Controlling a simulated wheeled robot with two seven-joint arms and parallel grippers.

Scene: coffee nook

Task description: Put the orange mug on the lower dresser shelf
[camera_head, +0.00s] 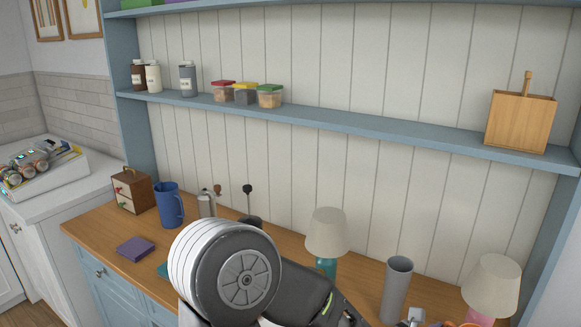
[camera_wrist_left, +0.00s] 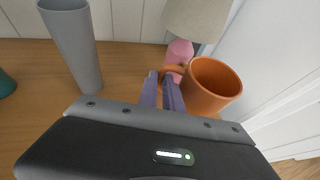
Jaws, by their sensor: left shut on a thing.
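The orange mug (camera_wrist_left: 211,86) is upright at the right of the left wrist view, its open top towards the camera and its handle (camera_wrist_left: 174,70) pointing left. My left gripper (camera_wrist_left: 162,78) is shut on that handle. I cannot tell whether the mug's base touches the wooden counter (camera_wrist_left: 130,65). In the head view my left arm crosses the lower middle, and the mug is almost wholly outside the bottom edge. The lower dresser shelf (camera_head: 370,128) is the blue board above the counter. My right gripper is not in view.
The shelf holds bottles (camera_head: 188,79), lidded tubs (camera_head: 270,96) and a wooden box (camera_head: 520,120); its stretch between tubs and box is clear. A grey vase (camera_head: 397,290), a teal-based lamp (camera_head: 326,235) and a pink-based lamp (camera_head: 491,285) stand on the counter near the gripper.

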